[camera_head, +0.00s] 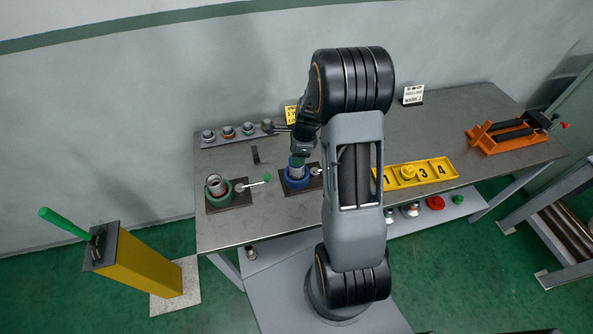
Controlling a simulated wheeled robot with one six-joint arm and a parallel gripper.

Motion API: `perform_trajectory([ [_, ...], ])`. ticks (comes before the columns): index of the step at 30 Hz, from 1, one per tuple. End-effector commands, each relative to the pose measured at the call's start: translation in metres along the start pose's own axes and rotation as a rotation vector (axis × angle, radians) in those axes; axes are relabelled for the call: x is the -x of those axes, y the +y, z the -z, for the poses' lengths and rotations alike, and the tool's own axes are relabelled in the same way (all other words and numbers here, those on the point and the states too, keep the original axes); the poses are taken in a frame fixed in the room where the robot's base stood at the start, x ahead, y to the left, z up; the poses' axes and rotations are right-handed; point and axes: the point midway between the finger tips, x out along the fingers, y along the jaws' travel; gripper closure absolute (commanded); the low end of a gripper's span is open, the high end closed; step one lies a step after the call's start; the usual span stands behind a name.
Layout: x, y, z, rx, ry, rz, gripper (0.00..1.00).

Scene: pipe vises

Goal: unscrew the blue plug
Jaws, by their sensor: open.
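A blue round vise (297,183) on a dark plate stands on the table left of my arm. A short grey-blue cylinder stands upright in it; I cannot tell whether this is the blue plug or a pipe end. My gripper (299,154) points down right over this cylinder, its jaws open. The fingertips are small and partly hidden, so I cannot tell whether they touch it or surround it.
A green vise (216,192) with a grey pipe and a green-knobbed lever stand to the left. A rack of fittings (238,133) is behind. A yellow numbered tray (436,172) and orange vise (510,133) are right. A yellow post (140,268) stands front left.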

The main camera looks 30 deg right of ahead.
Motion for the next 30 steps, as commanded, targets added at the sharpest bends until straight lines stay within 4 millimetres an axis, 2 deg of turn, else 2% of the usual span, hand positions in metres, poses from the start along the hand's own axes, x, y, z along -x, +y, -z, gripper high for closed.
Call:
perform_trajectory([
  [7, 0.021, 0.0, -0.004, 0.001, 0.0, 0.001, 0.52],
  [17, 0.02, 0.0, -0.004, 0.015, 0.0, -0.002, 0.52],
  [20, 0.018, -0.001, -0.004, 0.115, 0.0, -0.022, 0.52],
  [30, 0.019, -0.001, -0.004, 0.81, 0.001, -0.165, 0.52],
])
